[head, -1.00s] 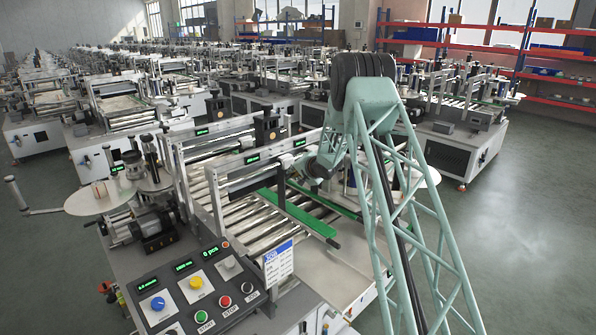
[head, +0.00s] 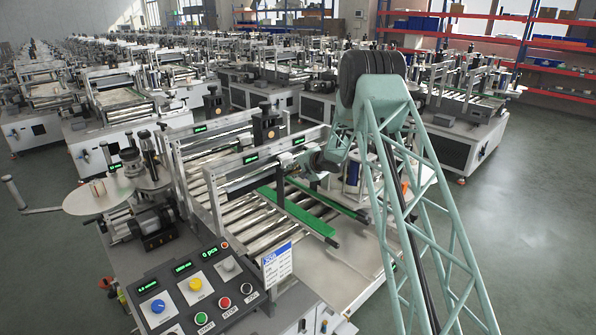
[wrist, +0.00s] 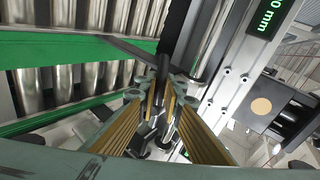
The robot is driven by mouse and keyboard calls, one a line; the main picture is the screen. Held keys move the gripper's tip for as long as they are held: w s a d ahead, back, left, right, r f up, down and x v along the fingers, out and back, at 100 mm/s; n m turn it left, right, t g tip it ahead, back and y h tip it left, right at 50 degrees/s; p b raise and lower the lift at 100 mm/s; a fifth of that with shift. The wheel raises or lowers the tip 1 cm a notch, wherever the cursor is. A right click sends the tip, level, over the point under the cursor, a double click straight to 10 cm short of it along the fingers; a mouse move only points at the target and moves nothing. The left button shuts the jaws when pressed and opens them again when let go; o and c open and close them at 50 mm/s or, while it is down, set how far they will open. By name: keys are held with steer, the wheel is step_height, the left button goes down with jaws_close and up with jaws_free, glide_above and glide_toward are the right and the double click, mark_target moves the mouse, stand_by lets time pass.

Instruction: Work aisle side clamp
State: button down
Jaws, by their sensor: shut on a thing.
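My gripper (wrist: 162,100) shows in the wrist view, its two ribbed, gold-coloured fingers converging. It is shut on a dark, upright clamp handle (wrist: 162,66) beside a green guide rail (wrist: 65,50). The clamp's lower parts are dark and partly hidden between the fingers. In the head view, my arm reaches over the nearest labeller, and my wrist is by its metal cross frame. The gripper tips and the held handle cannot be made out there. Green guide rails (head: 297,213) lie over the steel rollers (head: 250,215).
A grey frame with a green display (wrist: 265,22) stands close to the right of my gripper. A control panel (head: 195,284) with buttons and a job card (head: 278,264) are at the machine's near end. Open floor (head: 535,215) lies to the right; labeller rows fill the back.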

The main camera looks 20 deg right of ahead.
stand_by(0.4)
steer(key=c, duration=2.8)
jaws_free()
steer(key=shift+r, duration=0.1)
steer(key=shift+v, duration=5.9)
